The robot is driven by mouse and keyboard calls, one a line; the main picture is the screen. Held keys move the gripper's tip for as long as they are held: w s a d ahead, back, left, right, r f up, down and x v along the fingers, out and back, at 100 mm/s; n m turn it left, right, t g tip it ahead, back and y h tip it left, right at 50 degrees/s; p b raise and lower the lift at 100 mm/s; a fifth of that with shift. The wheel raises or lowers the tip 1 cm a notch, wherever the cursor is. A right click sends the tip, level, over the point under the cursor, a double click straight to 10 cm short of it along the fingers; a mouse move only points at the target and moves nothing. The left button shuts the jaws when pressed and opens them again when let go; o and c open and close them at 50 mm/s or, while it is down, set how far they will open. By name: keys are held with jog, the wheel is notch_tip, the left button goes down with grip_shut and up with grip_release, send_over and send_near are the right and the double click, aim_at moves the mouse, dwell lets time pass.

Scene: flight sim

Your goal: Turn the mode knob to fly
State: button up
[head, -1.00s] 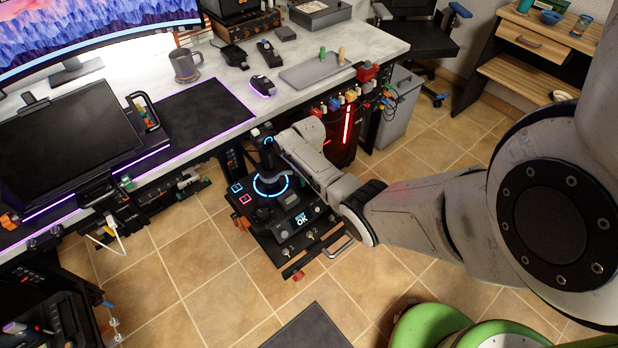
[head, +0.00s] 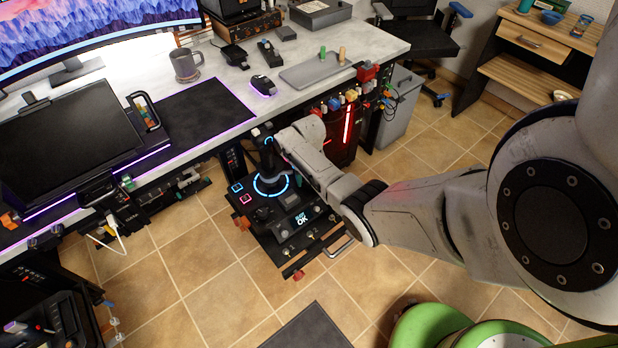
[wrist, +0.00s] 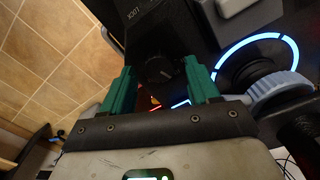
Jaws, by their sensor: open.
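In the wrist view a round black knob (wrist: 163,72) with a pale pointer line is on the dark control panel (wrist: 200,30). It appears between the two green fingers of my open gripper (wrist: 160,80), one finger on each side. I cannot tell whether either finger touches it or how deep they reach. A white label above the knob seems to read "LOCK"; no "fly" mark is readable. In the head view my arm hides the gripper and I cannot pick out this knob on the panel (head: 284,240).
A joystick (head: 268,155) stands in a glowing blue ring on the panel; the ring (wrist: 290,50) shows close right of my gripper. A small "OK" display (head: 301,219) and several switches sit on the front part.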

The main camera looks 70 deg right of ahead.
notch_tip(320, 180, up, 10)
jog(key=p, duration=0.2)
jog(key=shift+r, duration=0.15)
dwell(0.5)
jog(key=shift+n, duration=0.9)
jog(key=a, duration=0.2)
jog(key=w+a+f, duration=0.1)
jog(key=a, duration=0.2)
jog(key=w+a, duration=0.1)
jog(key=a, duration=0.2)
jog(key=shift+a+f, duration=0.15)
jog(key=shift+a, duration=0.05)
jog(key=s+a+n, duration=0.1)
jog(key=a+n, duration=0.2)
jog(key=a, duration=0.7)
jog(key=s+a+r+n, duration=0.3)
jog(key=s+a, duration=0.3)
jog(key=s+a+r+n+t, duration=0.1)
jog(key=s+a+r+n, duration=0.2)
jog(key=s+a, duration=0.4)
jog(key=shift+s+a+r, duration=0.2)
